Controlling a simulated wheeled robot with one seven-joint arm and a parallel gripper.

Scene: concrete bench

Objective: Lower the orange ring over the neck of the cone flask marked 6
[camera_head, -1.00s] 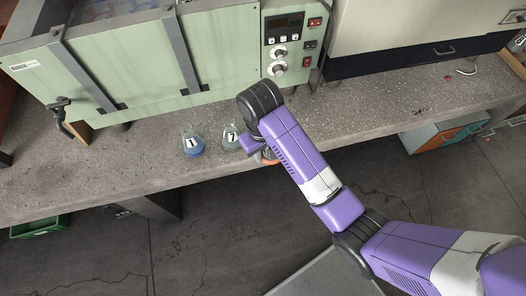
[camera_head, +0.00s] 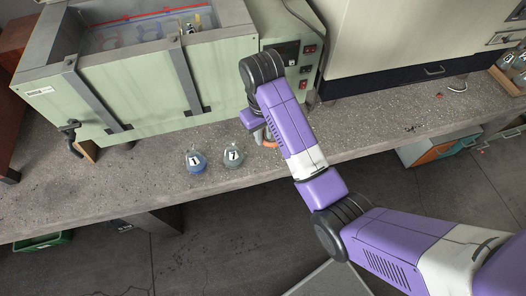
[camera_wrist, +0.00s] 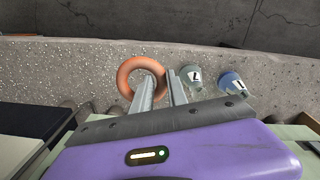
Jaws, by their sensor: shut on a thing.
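My gripper (camera_wrist: 164,78) is shut on the orange ring (camera_wrist: 125,76), its fingers over the ring's right side in the wrist view. In the head view my arm hides most of the gripper, and a bit of the ring (camera_head: 269,143) shows beside it. A grey-green flask marked 7 (camera_head: 233,156) and a blue flask marked 1 (camera_head: 196,162) stand to the left on the bench. In the wrist view the 7 flask (camera_wrist: 193,82) is just right of the fingers, with the blue one (camera_wrist: 232,85) beyond. I cannot read a 6 on any flask.
The concrete bench (camera_head: 330,130) has clear room to the right. A green water bath (camera_head: 150,90) stands behind the flasks, close to my arm. The bench's front edge lies just before the flasks. Glassware (camera_head: 512,70) stands far right.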

